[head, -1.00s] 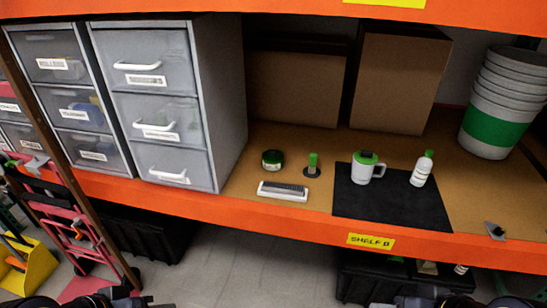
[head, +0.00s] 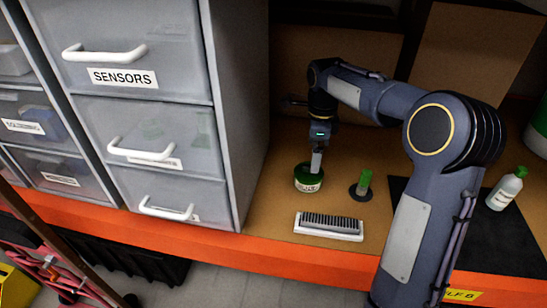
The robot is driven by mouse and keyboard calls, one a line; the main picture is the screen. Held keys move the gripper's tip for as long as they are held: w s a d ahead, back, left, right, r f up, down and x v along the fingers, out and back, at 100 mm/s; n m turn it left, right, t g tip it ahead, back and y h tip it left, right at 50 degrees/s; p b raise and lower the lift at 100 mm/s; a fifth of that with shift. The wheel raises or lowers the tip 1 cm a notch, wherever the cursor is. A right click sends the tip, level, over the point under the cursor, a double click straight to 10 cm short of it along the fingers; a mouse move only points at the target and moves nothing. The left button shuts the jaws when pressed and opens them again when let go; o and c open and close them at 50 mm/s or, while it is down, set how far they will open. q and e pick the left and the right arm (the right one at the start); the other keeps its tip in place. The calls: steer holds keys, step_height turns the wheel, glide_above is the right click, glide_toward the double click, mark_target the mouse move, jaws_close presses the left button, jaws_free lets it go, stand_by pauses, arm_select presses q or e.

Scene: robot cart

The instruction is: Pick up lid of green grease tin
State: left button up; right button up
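The fingers show nearly edge-on and cover part of the lid. I cannot tell whether they are open or closed on it. The lid seems to sit on the tin, with no gap visible. My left gripper is out of view.
A green-topped item on a dark round base (head: 362,186) stands just right of the tin. A white brush (head: 328,226) lies in front. Grey drawers (head: 150,100) wall off the left. A bottle (head: 506,188) stands on the black mat (head: 505,237) at right.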

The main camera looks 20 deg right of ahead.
mark_target(310, 165)
steer(key=shift+w+a+f+m, duration=0.15)
steer(key=shift+w+f, duration=0.1)
steer(key=shift+w, duration=0.15)
steer(key=shift+w+f+m, duration=0.15)
steer(key=shift+w+f, duration=0.1)
steer(key=shift+w, duration=0.15)
steer(key=shift+w+f, duration=0.1)
steer(key=shift+f, duration=0.2)
step_height(310, 165, down, 7)
steer(key=shift+w+r, duration=0.1)
steer(key=shift+c, duration=0.4)
steer(key=c, duration=0.9)
